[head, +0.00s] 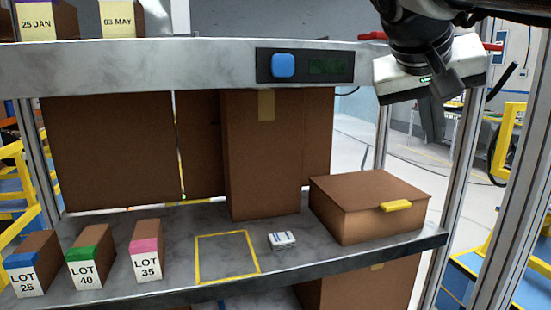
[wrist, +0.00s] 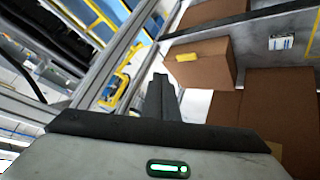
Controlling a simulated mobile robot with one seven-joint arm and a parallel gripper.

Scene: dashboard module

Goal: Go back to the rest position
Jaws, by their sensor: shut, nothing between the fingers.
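My gripper (head: 432,112) hangs at the upper right of the head view, in front of the shelf's right post, with its fingers pointing down. It is shut and empty. In the wrist view the closed fingers (wrist: 162,98) stick up past the pale gripper body with its green light. Nothing touches the fingers. My arm comes in from the top right corner of the head view.
The shelf (head: 350,262) carries a brown box with a yellow tab (head: 350,222), a small white box (head: 282,240), a yellow square outline (head: 227,278) and LOT boxes (head: 88,265). Above, a panel with a blue button (head: 283,64) sits left of my gripper.

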